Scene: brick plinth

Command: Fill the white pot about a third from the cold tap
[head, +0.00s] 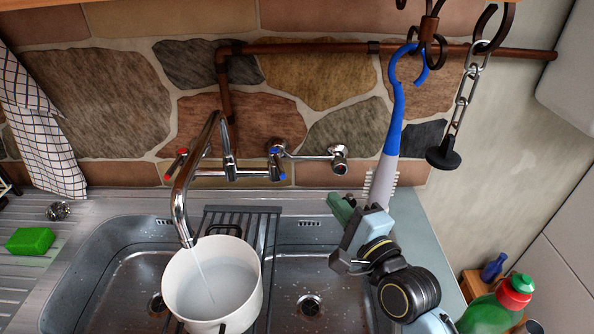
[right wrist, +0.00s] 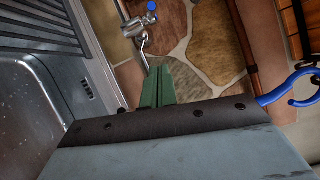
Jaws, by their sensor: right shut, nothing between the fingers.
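The white pot (head: 175,305) stands upright under the chrome spout (head: 181,210), over the left basin and the dark rack. A thin stream of water (head: 205,285) runs from the spout into it. Water covers the pot's bottom; its exact depth is hard to tell. The blue-marked cold tap (head: 276,163) is on the wall mixer, right of the red-marked tap (head: 176,163); it also shows in the right wrist view (right wrist: 152,6). My right gripper (head: 341,205) is shut and empty, below and right of the cold tap, apart from it. Its green fingers (right wrist: 157,85) show in the right wrist view. My left gripper is not in view.
A blue-handled brush (head: 396,120) hangs from a hook just behind my right gripper. A plug on a chain (head: 443,153) hangs to its right. A dark rack (head: 268,235) lies between two basins. A green sponge (head: 30,241) is left; a green bottle (head: 490,312) is at lower right.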

